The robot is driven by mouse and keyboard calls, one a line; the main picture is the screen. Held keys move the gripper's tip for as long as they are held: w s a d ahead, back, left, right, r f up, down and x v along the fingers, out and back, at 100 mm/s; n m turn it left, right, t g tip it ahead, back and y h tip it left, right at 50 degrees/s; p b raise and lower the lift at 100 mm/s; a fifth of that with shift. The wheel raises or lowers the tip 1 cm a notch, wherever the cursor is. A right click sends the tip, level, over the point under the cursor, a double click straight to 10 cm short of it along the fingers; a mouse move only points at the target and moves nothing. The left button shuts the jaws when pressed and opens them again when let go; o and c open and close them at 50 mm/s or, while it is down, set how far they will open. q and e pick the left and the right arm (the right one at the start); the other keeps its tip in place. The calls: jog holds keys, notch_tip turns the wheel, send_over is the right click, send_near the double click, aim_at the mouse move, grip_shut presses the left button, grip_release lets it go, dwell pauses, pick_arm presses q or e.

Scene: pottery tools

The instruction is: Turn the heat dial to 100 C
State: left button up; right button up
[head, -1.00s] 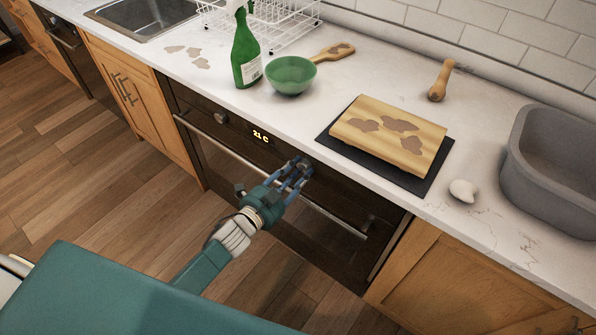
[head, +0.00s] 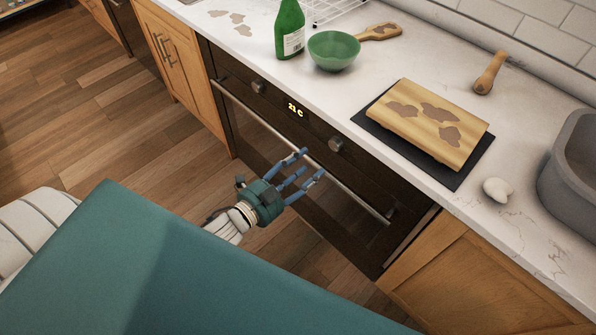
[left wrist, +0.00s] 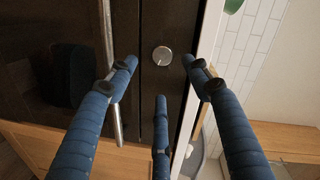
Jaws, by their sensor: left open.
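The oven (head: 300,190) has a dark control panel with two round knobs. The right dial (head: 336,144) is right of the lit display (head: 296,110), which seems to read 21 C. The left knob (head: 258,87) is on the display's other side. My left gripper (head: 310,166) is open and empty in front of the oven handle, below and apart from the right dial. In the left wrist view a silver dial (left wrist: 162,56) with a dark pointer mark shows between the spread blue fingers (left wrist: 160,76). My right gripper is not in view.
The oven handle (head: 350,191) runs across the door close to my fingers.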

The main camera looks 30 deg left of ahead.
pick_arm(q)
jog(key=v, duration=0.2)
jog(key=shift+s+a, duration=0.1)
jog(key=shift+s, duration=0.15)
jog(key=s+a+f+n+g+y, duration=0.15)
jog(key=s+f, duration=0.25)
jog(key=f, duration=0.5)
jog(key=s+a+f+n+g+y, duration=0.1)
jog(key=s+a+f+n+g, duration=0.15)
jog(key=f, duration=0.75)
jog(key=s+a+f+n+g+y, duration=0.1)
jog(key=s+f+n+g, duration=0.2)
jog(key=f, duration=0.6)
jog(key=s+d+f+n+g, duration=0.1)
jog(key=s+f+g, duration=0.1)
jog(key=s+f, duration=0.4)
jog(key=s+f+n+g+y, duration=0.1)
jog(key=s+f, duration=0.5)
jog(key=s, duration=0.7)
jog(key=s+d+f+n+g, duration=0.1)
jog(key=s+f+n+g, duration=0.2)
jog(key=s+f, duration=0.3)
jog(key=s+g, duration=0.1)
jog(key=s, duration=0.3)
jog(key=shift+d+g, duration=0.3)
jog(key=shift+g, duration=0.1)
jog(key=shift+s+f, duration=0.1)
jog(key=shift+f, duration=0.05)
